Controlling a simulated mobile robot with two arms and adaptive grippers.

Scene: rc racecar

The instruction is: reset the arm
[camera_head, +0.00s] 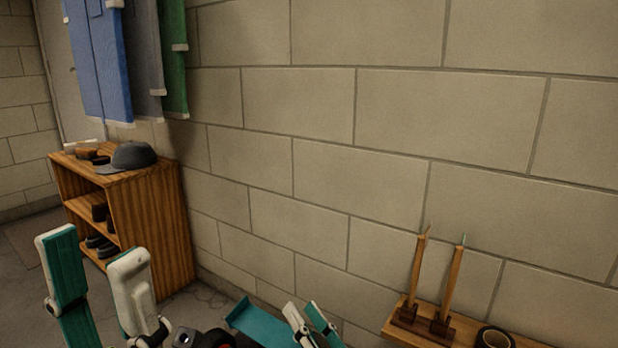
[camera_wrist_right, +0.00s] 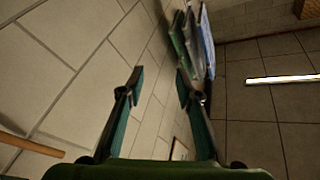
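My left gripper (camera_head: 92,248) stands at the lower left of the head view. Its teal finger and its pale finger point up with a wide gap between them, and nothing is held. My right gripper shows in the right wrist view (camera_wrist_right: 159,82). Its two dark teal fingers are apart, with nothing between them. Teal and white parts of my right arm's end also show at the bottom of the head view, partly cut off by the frame edge.
A wooden shelf (camera_head: 158,225) with a dark cap (camera_head: 132,157) on top stands against the block wall (camera_head: 310,180). Blue, grey and green garments (camera_head: 97,60) hang above. At lower right, a wall shelf (camera_head: 462,331) holds two upright sticks and a tape roll (camera_head: 494,338).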

